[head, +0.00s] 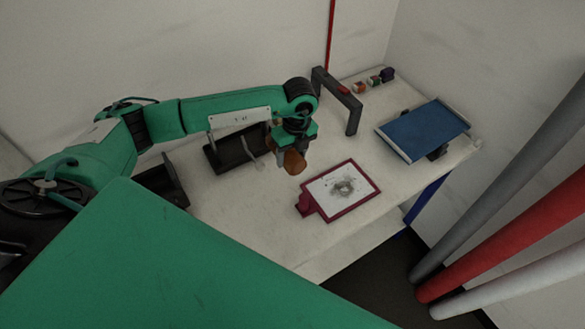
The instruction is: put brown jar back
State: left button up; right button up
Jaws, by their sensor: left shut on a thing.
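The brown jar (294,162) is held in the jaws of my left gripper (288,150). The jar is tilted and hangs above the white table, near its middle, just up and left of the red-framed board. The gripper is shut on it and covers its upper part. My right gripper does not show in the head view.
A red-framed board (318,200) with a grey smudge lies on the white table (235,205). Black holders (232,158) stand at left. A dark arch (350,101), several small jars (359,88) and a blue-topped stand (422,130) are further right. Pipes (520,235) run at the right.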

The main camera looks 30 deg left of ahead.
pick_arm(q)
notch_tip(320, 180, down, 6)
jog(key=shift+r+p, duration=0.1)
jog(key=shift+p, duration=0.7)
notch_tip(320, 180, down, 3)
jog(key=shift+p, duration=0.65)
jog(key=shift+f, duration=0.55)
jog(key=shift+f, duration=0.1)
jog(key=o, duration=0.8)
jog(key=shift+f, duration=0.1)
jog(key=shift+c, duration=0.2)
jog(key=o, duration=0.4)
jog(key=shift+o, duration=0.2)
